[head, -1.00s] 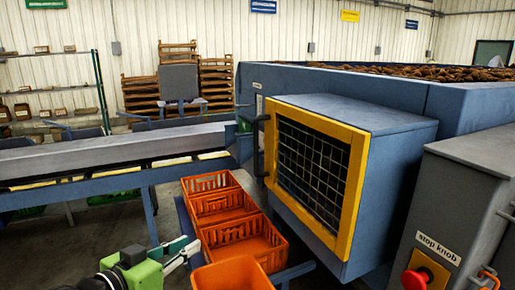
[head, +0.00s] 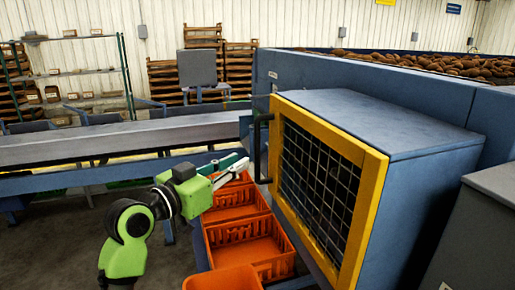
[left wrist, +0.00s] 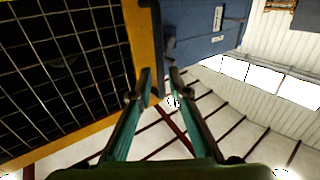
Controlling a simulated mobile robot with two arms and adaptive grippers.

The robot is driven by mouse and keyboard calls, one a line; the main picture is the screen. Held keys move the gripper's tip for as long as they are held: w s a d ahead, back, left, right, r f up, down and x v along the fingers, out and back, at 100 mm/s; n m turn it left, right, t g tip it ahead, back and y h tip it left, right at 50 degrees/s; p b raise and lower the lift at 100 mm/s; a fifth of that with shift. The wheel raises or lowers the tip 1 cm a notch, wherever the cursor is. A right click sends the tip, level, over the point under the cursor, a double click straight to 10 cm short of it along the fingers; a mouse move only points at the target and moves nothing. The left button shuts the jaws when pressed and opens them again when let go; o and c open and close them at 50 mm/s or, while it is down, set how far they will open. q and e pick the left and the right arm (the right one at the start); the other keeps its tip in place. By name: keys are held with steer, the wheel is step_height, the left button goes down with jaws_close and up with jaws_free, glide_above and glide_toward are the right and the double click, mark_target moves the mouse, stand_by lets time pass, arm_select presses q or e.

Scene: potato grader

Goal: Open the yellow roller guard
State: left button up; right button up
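The yellow roller guard (head: 372,205) is a yellow frame around a dark wire mesh on the front of a blue housing. It sits flat against the housing, shut. Its black upright handle (head: 258,150) is on the frame's left edge. My left gripper (head: 241,167) is open, its fingers pointing at the handle from the left. In the left wrist view, the two fingers (left wrist: 160,75) stand apart, with the dark handle (left wrist: 157,45) and the guard's yellow edge (left wrist: 142,35) just beyond and between the tips. I cannot tell whether they touch. My right gripper is not in view.
Orange crates (head: 240,232) stand below my left gripper. A grey conveyor (head: 120,140) runs along the left. A grey cabinet (head: 480,235) stands close at the right of the housing. Potatoes (head: 420,62) lie in the blue machine behind.

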arm_select(q)
steer(key=p, duration=0.1)
glide_above(257, 180)
steer(key=a, duration=0.1)
steer(key=shift+w+d+p, duration=0.15)
steer(key=shift+d+p, duration=0.2)
steer(key=shift+w+d+f, duration=0.1)
steer(key=shift+w+d, duration=0.1)
steer(key=shift+w, duration=0.05)
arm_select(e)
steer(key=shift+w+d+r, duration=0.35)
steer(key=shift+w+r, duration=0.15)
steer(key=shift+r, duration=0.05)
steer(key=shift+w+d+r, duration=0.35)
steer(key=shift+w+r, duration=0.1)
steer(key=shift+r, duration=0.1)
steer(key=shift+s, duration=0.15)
arm_select(q)
jaws_close()
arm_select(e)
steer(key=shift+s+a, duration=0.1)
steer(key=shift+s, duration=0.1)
